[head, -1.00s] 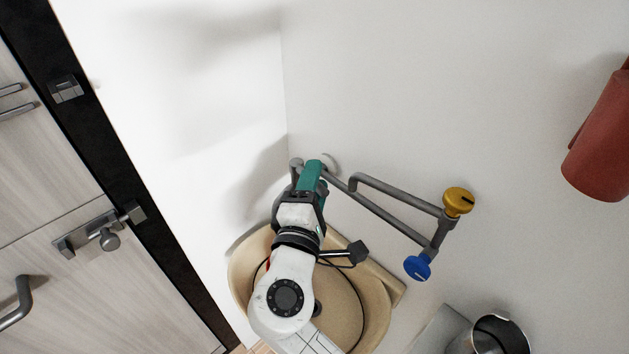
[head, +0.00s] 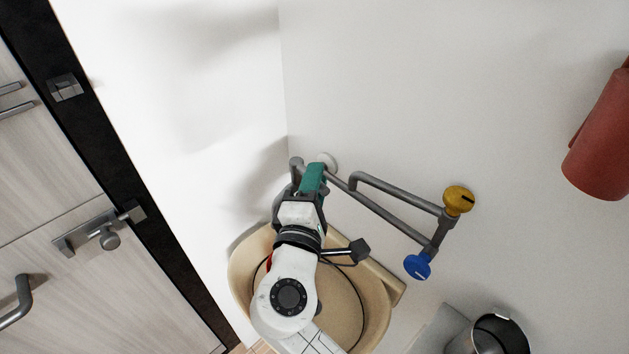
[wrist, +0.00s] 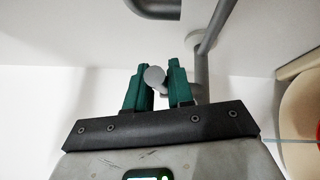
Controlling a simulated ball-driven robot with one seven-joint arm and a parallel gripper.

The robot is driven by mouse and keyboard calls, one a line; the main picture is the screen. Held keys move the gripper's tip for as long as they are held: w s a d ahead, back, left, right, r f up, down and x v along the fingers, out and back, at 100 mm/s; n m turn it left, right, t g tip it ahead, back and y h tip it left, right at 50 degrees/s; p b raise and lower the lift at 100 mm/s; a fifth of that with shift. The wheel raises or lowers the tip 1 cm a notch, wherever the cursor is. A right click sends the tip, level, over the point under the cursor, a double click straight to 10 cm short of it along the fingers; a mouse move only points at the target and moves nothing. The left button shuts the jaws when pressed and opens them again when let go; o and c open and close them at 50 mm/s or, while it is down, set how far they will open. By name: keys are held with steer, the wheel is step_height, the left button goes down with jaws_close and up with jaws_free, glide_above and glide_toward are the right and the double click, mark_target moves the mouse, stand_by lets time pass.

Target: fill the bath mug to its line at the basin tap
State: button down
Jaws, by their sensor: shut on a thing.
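The beige basin (head: 373,300) is below my arm in the head view. The grey pipe tap (head: 392,222) is above it on the wall, with a yellow knob (head: 458,200) and a blue knob (head: 417,266). My gripper (head: 314,178) is at the left end of the tap piping. In the wrist view, its green fingers (wrist: 157,78) are shut on a round-ended grey pipe piece (wrist: 154,76). A shiny open-topped metal vessel (head: 515,328), possibly the bath mug, is at the lower right, apart from my gripper. Its contents and any line are not visible. No water flow shows.
A pale wooden door (head: 60,190) with grey metal latches and a black frame (head: 150,245) is at the left. A red cylinder (head: 598,140) is by the wall at the upper right. A grey surface (head: 437,330) lies beside the metal vessel. The wall above the tap is bare.

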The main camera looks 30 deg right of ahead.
steer(key=shift+w+d+f+n+t+y, duration=0.1)
steer(key=shift+d+n+t+y, duration=0.25)
steer(key=shift+n+t+y, duration=0.35)
steer(key=shift+d+n+t+y, duration=0.3)
steer(key=shift+n+y, duration=0.2)
steer(key=shift+y, duration=0.5)
steer(key=c, duration=1.1)
jaws_free()
steer(key=b+v, duration=0.3)
steer(key=v, duration=0.7)
steer(key=shift+s+a, duration=0.15)
steer(key=shift+s, duration=0.15)
